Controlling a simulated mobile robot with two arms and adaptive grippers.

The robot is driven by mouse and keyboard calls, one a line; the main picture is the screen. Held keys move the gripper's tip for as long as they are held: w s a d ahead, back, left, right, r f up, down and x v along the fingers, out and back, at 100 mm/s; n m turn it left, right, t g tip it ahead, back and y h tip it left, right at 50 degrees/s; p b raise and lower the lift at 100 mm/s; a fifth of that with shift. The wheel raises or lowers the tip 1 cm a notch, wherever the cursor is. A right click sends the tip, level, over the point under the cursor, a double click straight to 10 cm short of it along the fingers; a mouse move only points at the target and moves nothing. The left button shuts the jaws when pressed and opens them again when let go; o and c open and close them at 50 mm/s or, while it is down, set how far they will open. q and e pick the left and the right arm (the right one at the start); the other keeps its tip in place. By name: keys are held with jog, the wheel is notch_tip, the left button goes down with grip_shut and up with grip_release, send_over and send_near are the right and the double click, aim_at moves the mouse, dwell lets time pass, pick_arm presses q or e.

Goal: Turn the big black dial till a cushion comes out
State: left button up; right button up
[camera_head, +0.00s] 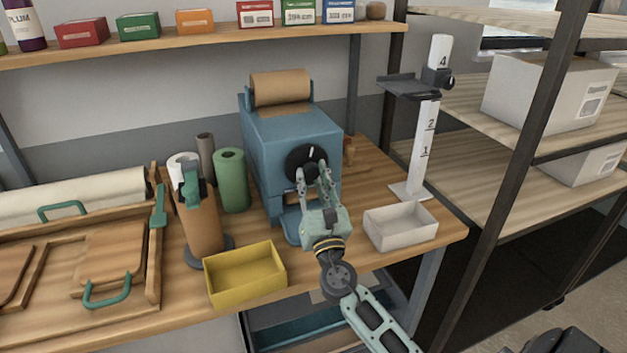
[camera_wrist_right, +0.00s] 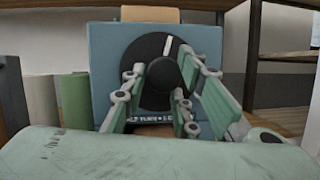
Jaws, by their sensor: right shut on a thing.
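The big black dial (camera_head: 305,161) is on the front of a blue machine (camera_head: 277,133) that stands on the bench. A roll of brown paper (camera_head: 280,88) sits on top of the machine. My right gripper (camera_head: 316,175) is at the dial, its fingers shut on the raised middle knob. In the right wrist view the dial (camera_wrist_right: 153,50) faces me, with a white mark near its top, slightly right, and the fingers (camera_wrist_right: 168,78) on either side of its knob. No cushion shows at the opening under the dial, which the gripper partly covers. My left gripper does not show.
A yellow bin (camera_head: 245,274) stands left of my arm at the bench's front edge, and a white tray (camera_head: 400,226) stands to the right. A white numbered post (camera_head: 422,150) is behind the tray. Rolls, including a green one (camera_head: 231,180), stand left of the machine.

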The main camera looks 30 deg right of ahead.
jog(key=m, duration=0.2)
jog(key=m+g+h, duration=0.1)
jog(key=m, duration=0.1)
jog(key=shift+w+a+r+p, duration=0.1)
jog(key=shift+a+r+p, duration=0.1)
jog(key=shift+a+p, duration=0.15)
jog(key=m, duration=0.1)
jog(key=m+g+h+p, duration=0.1)
jog(key=m, duration=0.1)
jog(key=shift+r, duration=0.25)
jog(key=m+g+p, duration=0.1)
jog(key=m, duration=0.1)
jog(key=r+m+g+h+p, duration=0.1)
jog(key=m, duration=0.2)
jog(key=shift+m+g+p, duration=0.3)
jog(key=m+p, duration=0.1)
jog(key=m, duration=0.1)
jog(key=r+m+g+p, duration=0.1)
jog(key=m+p, duration=0.1)
jog(key=shift+d+y+p, duration=0.1)
jog(key=shift+y+p, duration=0.2)
jog(key=shift+d+m+g+y+p, duration=0.15)
jog(key=shift+m+g+y+p, duration=0.15)
jog(key=shift+m+g+p, duration=0.6)
jog(key=shift+f+m+t, duration=0.1)
jog(key=shift+m+t, duration=0.2)
jog(key=shift+m, duration=0.1)
jog(key=o, duration=1)
jog(key=shift+f, duration=0.15)
